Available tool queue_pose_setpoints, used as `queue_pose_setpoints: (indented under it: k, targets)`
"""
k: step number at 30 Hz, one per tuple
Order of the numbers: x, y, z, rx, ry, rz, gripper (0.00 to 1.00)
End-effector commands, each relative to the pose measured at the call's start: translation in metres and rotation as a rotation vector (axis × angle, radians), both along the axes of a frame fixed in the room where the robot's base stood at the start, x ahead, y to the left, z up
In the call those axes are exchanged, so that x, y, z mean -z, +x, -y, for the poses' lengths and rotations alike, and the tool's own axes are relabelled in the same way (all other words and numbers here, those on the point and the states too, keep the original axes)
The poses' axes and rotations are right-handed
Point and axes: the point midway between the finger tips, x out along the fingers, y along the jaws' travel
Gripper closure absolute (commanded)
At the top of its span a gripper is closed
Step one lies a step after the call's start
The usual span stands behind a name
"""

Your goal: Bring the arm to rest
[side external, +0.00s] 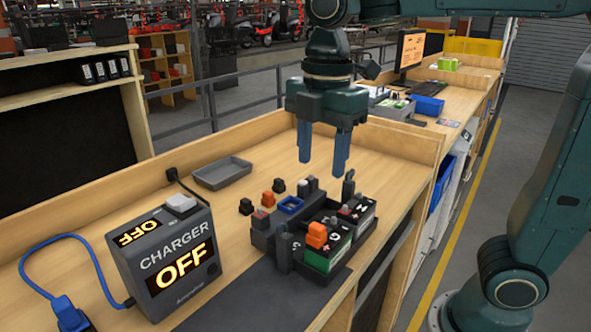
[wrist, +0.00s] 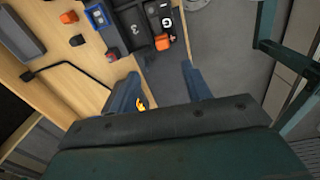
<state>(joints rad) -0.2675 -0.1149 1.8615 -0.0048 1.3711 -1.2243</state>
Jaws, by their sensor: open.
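My gripper (side external: 322,160) hangs pointing down above the wooden bench (side external: 262,160) in the side view. Its two blue fingers are apart with nothing between them. In the wrist view the open fingers of my gripper (wrist: 160,85) show with the bench edge and grey floor beyond. Below and near it in the side view stands a dark battery holder (side external: 262,238) with green and black batteries. One battery (side external: 327,255) carries an orange cap (side external: 316,235). The fingers are clear of the holder and batteries.
A grey charger (side external: 170,255) reading OFF stands at the left, with a blue cable (side external: 95,262). An empty grey tray (side external: 222,173) and several small caps lie on the bench. A monitor (side external: 410,50) and blue bin (side external: 428,106) are behind. Free air surrounds my gripper.

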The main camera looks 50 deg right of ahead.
Motion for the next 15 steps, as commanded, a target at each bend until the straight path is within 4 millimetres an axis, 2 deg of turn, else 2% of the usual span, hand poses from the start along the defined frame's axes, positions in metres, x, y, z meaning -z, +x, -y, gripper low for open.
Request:
queue_pose_setpoints:
  k: [5, 15]
  targets:
    - [0.001, -0.017, 0.016, 0.193, 0.023, 0.057, 0.51]
    - [0.017, -0.063, 0.051, 0.760, 0.136, 0.214, 0.51]
